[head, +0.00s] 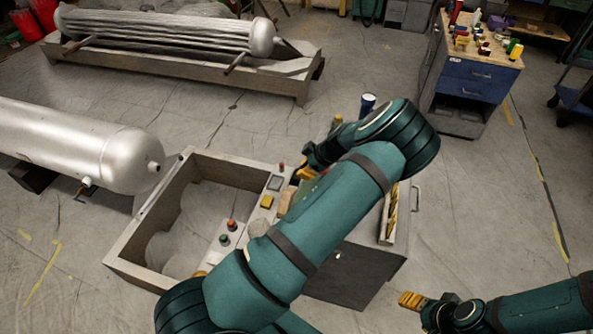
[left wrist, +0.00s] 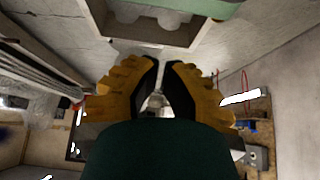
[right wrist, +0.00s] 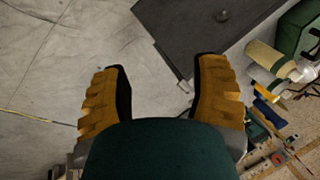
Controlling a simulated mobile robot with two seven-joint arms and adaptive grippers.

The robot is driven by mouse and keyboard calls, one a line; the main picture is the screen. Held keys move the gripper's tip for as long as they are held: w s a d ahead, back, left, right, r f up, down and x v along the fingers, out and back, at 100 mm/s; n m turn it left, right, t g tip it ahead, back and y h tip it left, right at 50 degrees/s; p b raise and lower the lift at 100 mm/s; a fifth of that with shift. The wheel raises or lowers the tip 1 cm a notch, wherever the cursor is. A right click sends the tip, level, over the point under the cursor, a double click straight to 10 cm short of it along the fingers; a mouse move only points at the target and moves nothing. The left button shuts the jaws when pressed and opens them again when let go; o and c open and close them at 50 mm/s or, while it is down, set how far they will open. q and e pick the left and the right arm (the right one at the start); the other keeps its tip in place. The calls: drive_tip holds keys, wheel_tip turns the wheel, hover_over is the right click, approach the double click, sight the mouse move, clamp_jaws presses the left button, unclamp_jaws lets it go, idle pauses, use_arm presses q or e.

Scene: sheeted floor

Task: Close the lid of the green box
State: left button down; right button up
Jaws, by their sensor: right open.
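No box that is plainly green shows in the head view, and no lid can be made out for certain. An open-topped grey-brown box (head: 122,262) stands on the floor at centre left, and my left arm hides its right side. My left gripper (head: 303,173) is beyond it, partly hidden by my arm. My right gripper (head: 409,299) is open and empty at the lower right, clear of the box. Its spread fingers show in the right wrist view (right wrist: 160,62).
A dark cabinet (head: 345,277) stands right of the open box, with a tray (head: 388,215) on it. A silver tank (head: 85,150) lies at left. A blue drawer cabinet (head: 473,78) stands at back right. Floor (head: 480,210) at right is clear.

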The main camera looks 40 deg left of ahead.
use_arm(q)
drive_tip(key=d+y+b, duration=0.1)
drive_tip(key=b, duration=0.1)
drive_tip(key=w+d+f+g+y+b, duration=0.1)
drive_tip(key=y+b, duration=0.1)
drive_tip(key=d+f+y+b, duration=0.1)
drive_tip(key=d+b, duration=0.1)
drive_tip(key=shift+w+f+y, duration=0.15)
drive_tip(key=shift+y, duration=0.15)
drive_tip(key=shift+w+d+f+g+b, duration=0.15)
drive_tip(key=shift+d+b, duration=0.15)
drive_tip(key=shift+b, duration=0.3)
drive_tip(key=shift+d+f+g+b, duration=0.15)
drive_tip(key=shift+d+b, duration=0.15)
drive_tip(key=shift+b, duration=0.25)
use_arm(e)
wheel_tip(320, 180, down, 9)
drive_tip(key=s, duration=0.2)
drive_tip(key=shift+a+g, duration=0.25)
drive_tip(key=shift+g, duration=0.15)
use_arm(q)
drive_tip(key=shift+r, duration=0.15)
use_arm(e)
drive_tip(key=shift+f, duration=0.1)
